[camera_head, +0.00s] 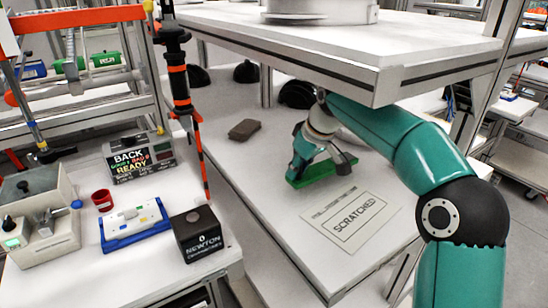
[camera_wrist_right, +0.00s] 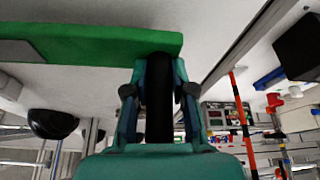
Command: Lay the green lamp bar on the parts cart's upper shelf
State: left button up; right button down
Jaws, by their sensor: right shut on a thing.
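The green lamp bar (camera_head: 325,171) is at the lower white surface (camera_head: 270,185) of a two-level unit, beside the SCRATCHED label. It fills the upper left of the right wrist view (camera_wrist_right: 90,40). My right gripper (camera_head: 303,168) is shut on the bar, near one end; its fingers show in the wrist view (camera_wrist_right: 158,95). I cannot tell whether the bar touches the surface or is just above it. A white upper shelf (camera_head: 330,52) overhangs behind my right arm. I cannot tell whether this unit is the parts cart. My left gripper is not in view.
A SCRATCHED label (camera_head: 352,217) lies in front of the bar. A brown block (camera_head: 244,130) and black helmet shells (camera_head: 246,71) are farther back. A black and orange post (camera_head: 180,80) stands left. The left bench holds a NEWTON box (camera_head: 199,235) and a red cup (camera_head: 103,200).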

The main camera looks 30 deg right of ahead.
jog(key=w+p, duration=0.1)
jog(key=w, duration=0.2)
jog(key=w+a+p, duration=0.1)
jog(key=w+p, duration=0.1)
jog(key=w, duration=0.1)
jog(key=w+a+p, duration=0.1)
jog(key=w, duration=0.2)
jog(key=shift+r+p, duration=0.1)
jog(key=shift+p, duration=0.25)
jog(key=shift+w+f+b, duration=0.1)
jog(key=shift+f+b, duration=0.35)
jog(key=shift+f, duration=1.4)
jog(key=c, duration=1)
grip_release()
